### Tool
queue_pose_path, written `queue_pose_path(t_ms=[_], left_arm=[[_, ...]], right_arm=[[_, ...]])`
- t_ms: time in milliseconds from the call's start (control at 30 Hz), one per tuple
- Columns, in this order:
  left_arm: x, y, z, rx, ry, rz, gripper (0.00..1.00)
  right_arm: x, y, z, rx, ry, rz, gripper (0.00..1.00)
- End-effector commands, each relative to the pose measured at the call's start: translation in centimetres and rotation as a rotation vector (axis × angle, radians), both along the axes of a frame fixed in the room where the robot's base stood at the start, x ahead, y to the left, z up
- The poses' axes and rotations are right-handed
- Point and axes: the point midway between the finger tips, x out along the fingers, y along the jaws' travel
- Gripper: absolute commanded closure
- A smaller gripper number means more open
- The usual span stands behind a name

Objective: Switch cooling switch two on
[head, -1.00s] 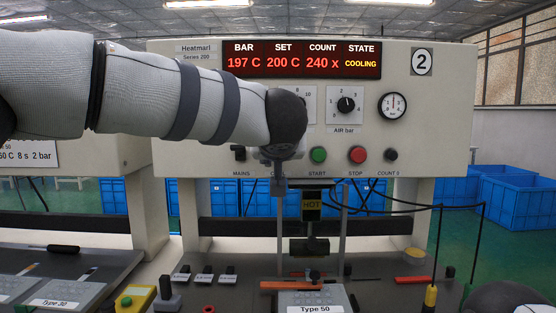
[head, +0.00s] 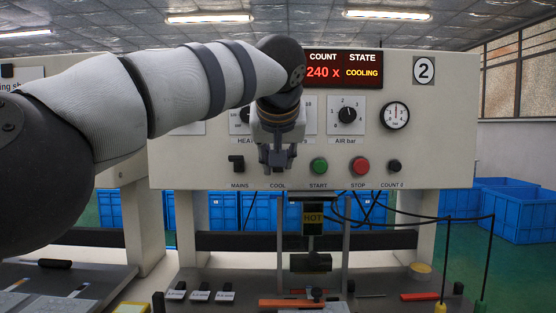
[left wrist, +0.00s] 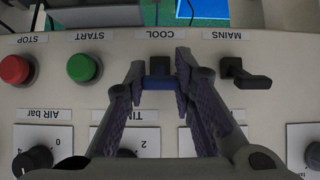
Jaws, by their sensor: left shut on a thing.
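The panel of machine 2 (head: 440,130) faces me. The cooling switch (left wrist: 159,64), labelled COOL, shows in the left wrist view as a dark block with a blue bar across it. My left gripper (head: 277,160) is at this switch and hides it in the head view. In the left wrist view the fingers of the left gripper (left wrist: 161,78) sit on both sides of the switch, shut on it. I cannot tell which way the switch is set. The red display (head: 345,71) reads 240 x and COOLING. My right gripper is out of view.
The MAINS switch (left wrist: 244,74), green START button (left wrist: 84,67) and red STOP button (left wrist: 17,69) flank the cooling switch. Knobs lie close under the fingers in the wrist view. Below the panel is a press head marked HOT (head: 313,217).

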Motion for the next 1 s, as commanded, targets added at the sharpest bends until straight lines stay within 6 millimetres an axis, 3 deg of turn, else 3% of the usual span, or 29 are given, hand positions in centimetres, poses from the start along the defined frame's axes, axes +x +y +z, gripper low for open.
queue_pose_path(t_ms=[233, 267, 333, 667, 767, 1000], left_arm=[[0.0, 0.0, 0.0, 0.000, 0.000, 0.000, 1.00], [0.0, 0.0, 0.0, 0.000, 0.000, 0.000, 0.70], [0.0, 0.0, 0.0, 0.001, 0.000, 0.001, 0.55], [-0.2, 0.0, 0.2, -0.001, -0.001, 0.001, 0.55], [-1.5, 0.1, 1.4, 0.001, -0.002, 0.000, 0.55], [-6.7, 0.0, 5.4, 0.001, -0.003, -0.001, 0.55]], right_arm=[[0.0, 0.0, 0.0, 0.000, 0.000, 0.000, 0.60], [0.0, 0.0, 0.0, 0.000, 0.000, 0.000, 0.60], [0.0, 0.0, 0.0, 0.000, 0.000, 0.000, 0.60], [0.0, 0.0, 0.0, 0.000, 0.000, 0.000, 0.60], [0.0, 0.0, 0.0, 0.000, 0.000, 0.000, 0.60], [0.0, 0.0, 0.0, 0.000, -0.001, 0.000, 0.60]])
